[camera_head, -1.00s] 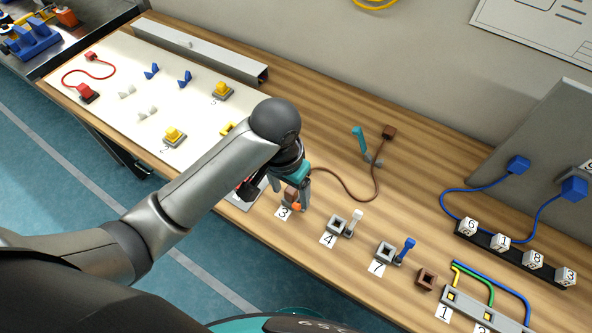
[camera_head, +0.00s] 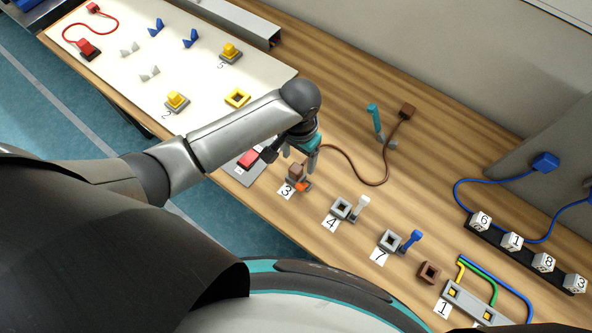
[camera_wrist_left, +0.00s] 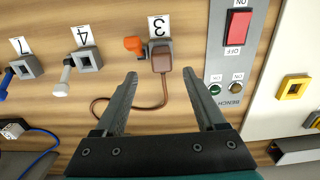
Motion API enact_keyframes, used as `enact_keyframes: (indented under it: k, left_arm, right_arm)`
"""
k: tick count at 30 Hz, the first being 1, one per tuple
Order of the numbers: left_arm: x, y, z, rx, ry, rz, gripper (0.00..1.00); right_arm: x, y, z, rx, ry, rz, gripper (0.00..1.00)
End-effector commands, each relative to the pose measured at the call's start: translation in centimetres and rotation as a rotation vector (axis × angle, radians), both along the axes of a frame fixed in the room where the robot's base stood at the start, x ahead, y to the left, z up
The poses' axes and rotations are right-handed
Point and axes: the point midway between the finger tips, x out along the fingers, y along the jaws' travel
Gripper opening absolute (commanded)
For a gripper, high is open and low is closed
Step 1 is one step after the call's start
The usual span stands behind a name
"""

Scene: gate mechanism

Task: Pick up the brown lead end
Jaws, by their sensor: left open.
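One brown lead end, a brown plug (camera_head: 296,171), stands at the grey socket marked 3, beside a small orange lever (camera_head: 302,187). It also shows in the left wrist view (camera_wrist_left: 162,56), with its brown cable curving away. The other brown end (camera_head: 407,110) lies farther back on the bench, near a teal lever (camera_head: 374,118). My left gripper (camera_head: 299,163) is open and empty, just above and behind the plug. In the left wrist view its fingertips (camera_wrist_left: 160,76) are spread either side of the plug's line, apart from it. My right gripper is not in view.
A panel with a red button (camera_head: 248,158) lies left of the plug. Sockets marked 4 (camera_head: 341,208) and 7 (camera_head: 389,240), with white and blue levers, stand to the right. Numbered cubes (camera_head: 512,241) sit in a black rack. Bare wood lies behind the sockets.

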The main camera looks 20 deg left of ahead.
Motion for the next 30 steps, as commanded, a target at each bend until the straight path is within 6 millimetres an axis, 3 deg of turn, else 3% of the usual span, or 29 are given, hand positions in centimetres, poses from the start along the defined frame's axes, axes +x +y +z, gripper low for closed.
enact_keyframes:
  k: [12, 22, 30]
  left_arm:
    - [0.2, 0.2, -4.7, -0.001, 0.001, 0.000, 0.72]
    - [0.2, 0.2, -5.2, 0.000, -0.001, 0.000, 0.72]
    - [0.2, 0.3, -5.2, 0.000, -0.001, 0.000, 0.42]
  right_arm:
    - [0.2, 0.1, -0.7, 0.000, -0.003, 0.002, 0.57]
    - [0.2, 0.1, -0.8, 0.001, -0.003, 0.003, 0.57]
    - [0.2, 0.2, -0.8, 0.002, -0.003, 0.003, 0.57]
